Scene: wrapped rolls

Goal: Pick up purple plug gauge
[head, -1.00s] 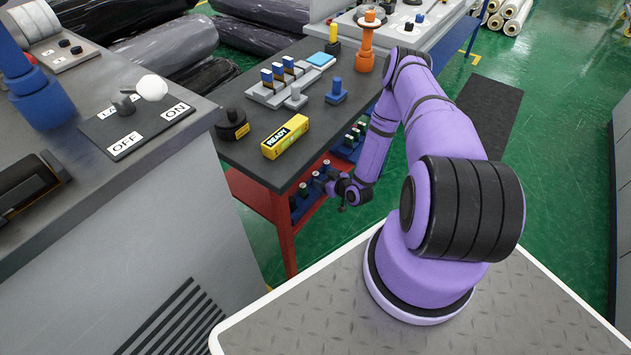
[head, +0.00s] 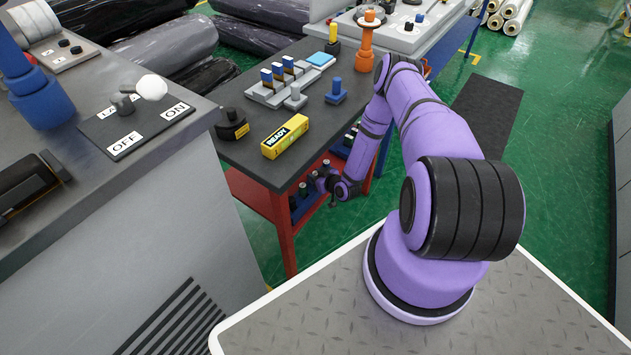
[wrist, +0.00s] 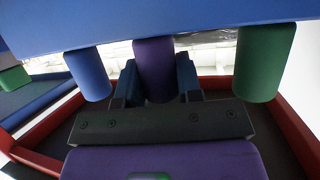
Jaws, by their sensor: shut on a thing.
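The purple plug gauge (wrist: 154,66) is a dark purple cylinder in the middle of the wrist view. It sits between the two fingers of my gripper (wrist: 157,84), which is shut on it. One end of the gauge meets the blue rack (wrist: 180,24); I cannot tell whether it is still seated there. In the head view my gripper (head: 322,184) is at the lower shelf under the dark tabletop, and the held gauge cannot be made out.
A blue gauge (wrist: 90,74) and a green gauge (wrist: 263,62) flank the purple one closely. The shelf has a red frame (wrist: 292,112). The dark tabletop (head: 236,152) overhangs it, bearing a yellow READY box (head: 285,136) and a black round part (head: 232,124).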

